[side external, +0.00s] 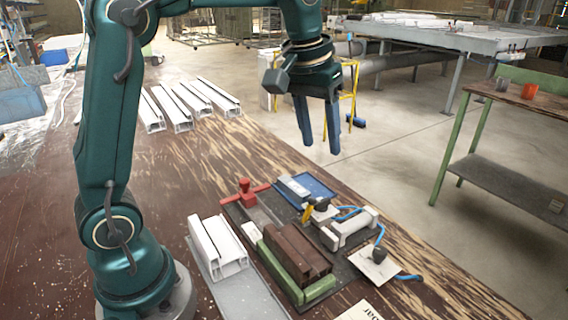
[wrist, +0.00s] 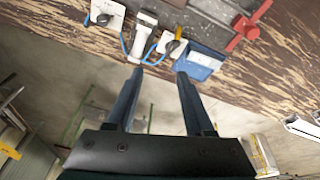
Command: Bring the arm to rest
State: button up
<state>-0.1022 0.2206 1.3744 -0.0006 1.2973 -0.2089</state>
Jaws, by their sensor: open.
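My gripper (side external: 318,141) hangs in the air above the far edge of the bench, fingers pointing down. Its two fingers are apart with nothing between them; in the wrist view my gripper (wrist: 160,72) also shows open and empty. The clamp fixture (side external: 262,232) stands on the bench below and in front of it. A white profile (side external: 218,246) lies on a grey tray (side external: 236,294) left of the fixture.
Several white profiles (side external: 190,102) lie at the bench's back left. A green-legged table (side external: 520,110) with an orange cup (side external: 529,90) stands at right. The air around my gripper is clear.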

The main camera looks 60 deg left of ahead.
jog(key=s+d+r+m+t, duration=0.2)
jog(key=s+d, duration=0.1)
jog(key=s, duration=0.8)
jog(key=s+f+m, duration=0.1)
jog(key=s+f, duration=0.4)
jog(key=f, duration=0.1)
jog(key=shift+s+f+m+t, duration=0.2)
jog(key=shift+f+m+t, duration=0.1)
jog(key=shift+t, duration=0.1)
